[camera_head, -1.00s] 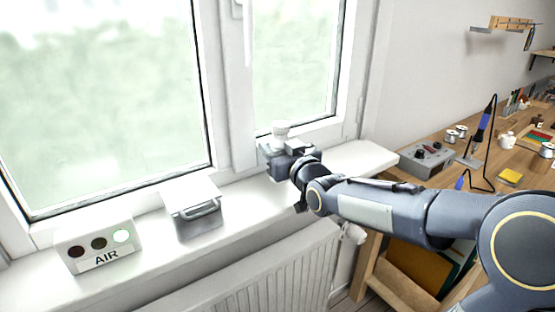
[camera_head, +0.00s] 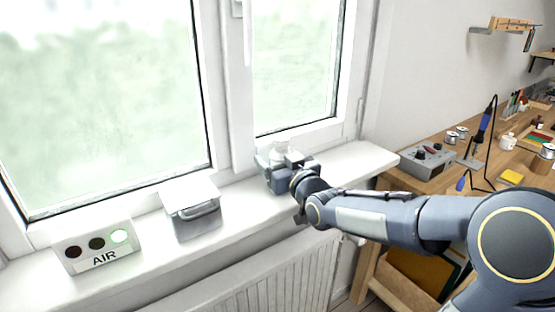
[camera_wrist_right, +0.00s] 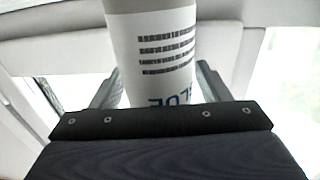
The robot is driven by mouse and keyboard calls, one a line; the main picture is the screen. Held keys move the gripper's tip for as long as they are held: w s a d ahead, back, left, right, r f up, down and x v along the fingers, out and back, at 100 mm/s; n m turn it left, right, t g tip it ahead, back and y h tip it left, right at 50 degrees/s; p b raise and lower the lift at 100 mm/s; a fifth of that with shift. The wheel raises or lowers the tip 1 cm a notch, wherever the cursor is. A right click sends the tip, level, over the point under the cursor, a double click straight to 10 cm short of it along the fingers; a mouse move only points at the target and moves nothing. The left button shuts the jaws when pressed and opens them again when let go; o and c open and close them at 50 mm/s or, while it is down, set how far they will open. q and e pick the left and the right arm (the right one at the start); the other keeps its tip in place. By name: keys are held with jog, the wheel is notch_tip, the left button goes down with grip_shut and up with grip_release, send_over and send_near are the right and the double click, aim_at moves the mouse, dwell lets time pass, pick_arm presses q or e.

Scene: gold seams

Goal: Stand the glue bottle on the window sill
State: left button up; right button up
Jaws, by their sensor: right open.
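The white glue bottle (camera_head: 280,149) shows its top above my right gripper (camera_head: 270,166) at the right part of the window sill (camera_head: 245,205). In the right wrist view the bottle (camera_wrist_right: 155,48) is upright between the two fingers, with dark print lines and blue letters on its side. My right gripper is open around it, with a gap at each finger. The bottle's base is hidden behind the gripper in the head view, so its contact with the sill does not show. My left gripper is out of view.
A grey-and-white box with a handle (camera_head: 193,210) and an AIR box with three lamps (camera_head: 97,247) stand on the sill to the left. Free sill lies between the handled box and my gripper. The window is behind, a radiator (camera_head: 265,280) below, a cluttered workbench (camera_head: 440,178) at right.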

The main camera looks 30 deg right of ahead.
jog(key=shift+r+p, duration=0.2)
jog(key=shift+p, duration=0.1)
jog(key=s, duration=1.2)
jog(key=s+a+f+g+y, duration=0.2)
jog(key=s+a+f+g, duration=0.4)
jog(key=s+f, duration=0.2)
jog(key=s+a+f+m+g+y, duration=0.1)
jog(key=s+a+f+g+y, duration=0.1)
jog(key=s+a+f+g, duration=0.4)
jog(key=s+f+b, duration=0.1)
jog(key=s+f, duration=0.1)
jog(key=s, duration=0.2)
jog(key=shift+s, duration=0.4)
jog(key=shift+d, duration=0.1)
